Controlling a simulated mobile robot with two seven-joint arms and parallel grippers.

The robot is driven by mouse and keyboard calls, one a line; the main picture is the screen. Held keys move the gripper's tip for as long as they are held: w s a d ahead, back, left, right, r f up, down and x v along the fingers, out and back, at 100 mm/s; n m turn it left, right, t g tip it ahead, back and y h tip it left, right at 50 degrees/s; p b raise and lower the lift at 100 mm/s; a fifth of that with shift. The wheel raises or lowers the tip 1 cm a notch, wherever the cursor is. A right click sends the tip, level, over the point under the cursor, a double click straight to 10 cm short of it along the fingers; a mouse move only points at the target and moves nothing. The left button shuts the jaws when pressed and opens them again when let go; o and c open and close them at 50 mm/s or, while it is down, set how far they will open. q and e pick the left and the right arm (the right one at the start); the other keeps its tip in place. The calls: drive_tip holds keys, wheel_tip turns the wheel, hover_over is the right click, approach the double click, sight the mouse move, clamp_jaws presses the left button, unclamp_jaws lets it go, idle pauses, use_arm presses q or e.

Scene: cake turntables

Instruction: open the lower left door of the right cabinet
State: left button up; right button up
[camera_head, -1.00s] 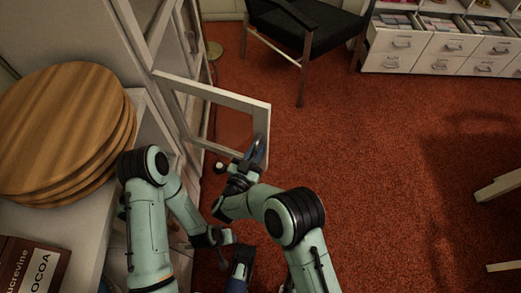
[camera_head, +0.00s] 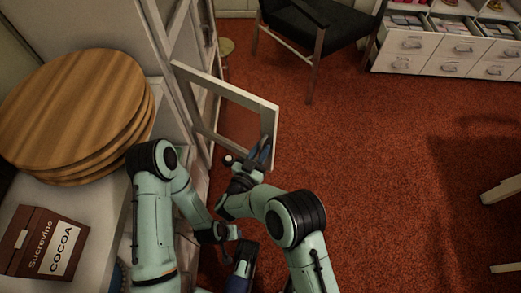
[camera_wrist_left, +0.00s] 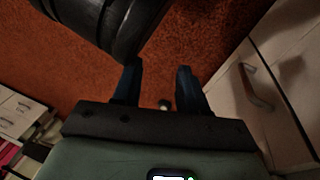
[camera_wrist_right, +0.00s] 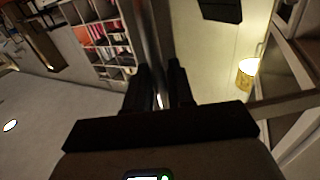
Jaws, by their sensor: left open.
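A white-framed door with a pane (camera_head: 222,85) stands swung out from the white cabinet at the left of the head view. My right gripper (camera_head: 260,153) is at the door's free edge, near its lower corner. In the right wrist view, a grey upright bar shows between the right fingers (camera_wrist_right: 160,88), which are a little apart. I cannot tell whether they grip it. My left gripper (camera_wrist_left: 158,88) is open and empty above the red carpet. A cabinet front with a metal handle (camera_wrist_left: 256,88) lies to its right.
Round wooden boards (camera_head: 75,105) are stacked on the white counter beside a cocoa box (camera_head: 48,243). A black chair (camera_head: 318,25) and white drawers (camera_head: 440,50) stand at the back. The red carpet (camera_head: 370,180) is clear in the middle.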

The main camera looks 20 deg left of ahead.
sight(260, 144)
drive_tip(key=shift+o, duration=0.3)
wheel_tip(260, 144, up, 4)
drive_tip(key=shift+f+p, duration=0.1)
drive_tip(key=shift+p, duration=0.5)
use_arm(q)
drive_tip(key=s+d+r+g+h+p, duration=0.1)
drive_tip(key=s+d+r+p, duration=0.2)
drive_tip(key=r, duration=0.3)
drive_tip(key=shift+s+d+r+m+p, duration=0.3)
drive_tip(key=shift+s+p, duration=0.15)
drive_tip(key=shift+s, duration=0.3)
use_arm(e)
wheel_tip(260, 144, up, 16)
